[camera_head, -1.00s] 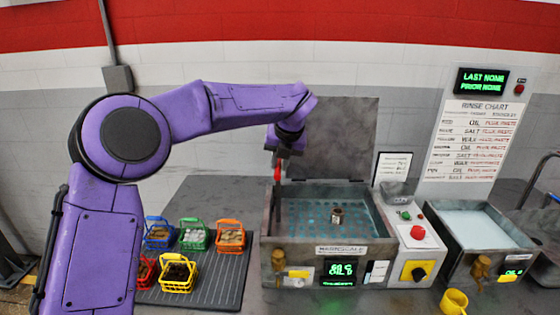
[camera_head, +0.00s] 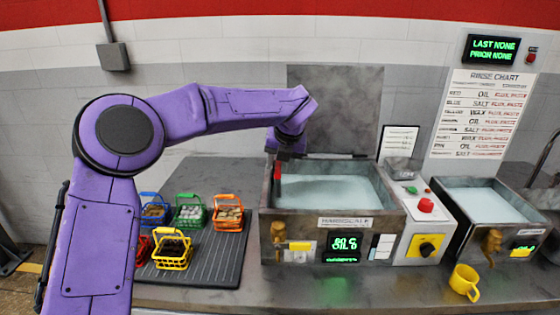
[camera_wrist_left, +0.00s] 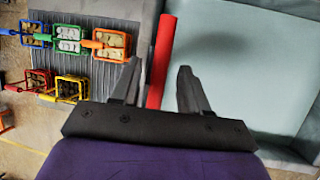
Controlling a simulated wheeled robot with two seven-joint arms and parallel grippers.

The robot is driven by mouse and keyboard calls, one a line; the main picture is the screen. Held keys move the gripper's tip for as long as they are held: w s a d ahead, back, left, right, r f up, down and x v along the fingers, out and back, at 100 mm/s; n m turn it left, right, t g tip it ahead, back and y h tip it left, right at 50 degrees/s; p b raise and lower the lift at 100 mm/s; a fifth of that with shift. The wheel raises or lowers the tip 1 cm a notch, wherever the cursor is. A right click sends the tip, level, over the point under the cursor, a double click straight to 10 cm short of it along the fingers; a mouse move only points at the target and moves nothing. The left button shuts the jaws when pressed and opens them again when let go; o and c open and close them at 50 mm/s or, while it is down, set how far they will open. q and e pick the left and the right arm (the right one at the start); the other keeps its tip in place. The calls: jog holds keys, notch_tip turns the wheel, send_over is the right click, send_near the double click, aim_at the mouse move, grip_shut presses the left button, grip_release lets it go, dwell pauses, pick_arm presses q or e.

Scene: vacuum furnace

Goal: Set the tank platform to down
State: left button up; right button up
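The left tank (camera_head: 335,193), labelled Hardscale, is full of pale liquid with a smooth surface. No platform or part shows above the liquid. A red lever handle (camera_head: 278,171) stands at the tank's back left corner. My left gripper (camera_head: 283,157) is above that corner, pointing down. In the left wrist view the red handle (camera_wrist_left: 163,50) lies between the two fingers, with a gap on each side. The fingers are apart and the gripper is open. My right gripper is in neither view.
Several coloured baskets (camera_head: 172,252) sit on a grey ribbed mat (camera_head: 215,275) to the left. A control box with a red button (camera_head: 426,205) stands right of the tank. Further right are a second tank (camera_head: 485,205) and a yellow mug (camera_head: 465,281). The open lid (camera_head: 335,105) stands behind.

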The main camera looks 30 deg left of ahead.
pick_arm(q)
jog(key=b+v, duration=0.1)
jog(key=v, duration=0.9)
jog(key=shift+r, duration=0.25)
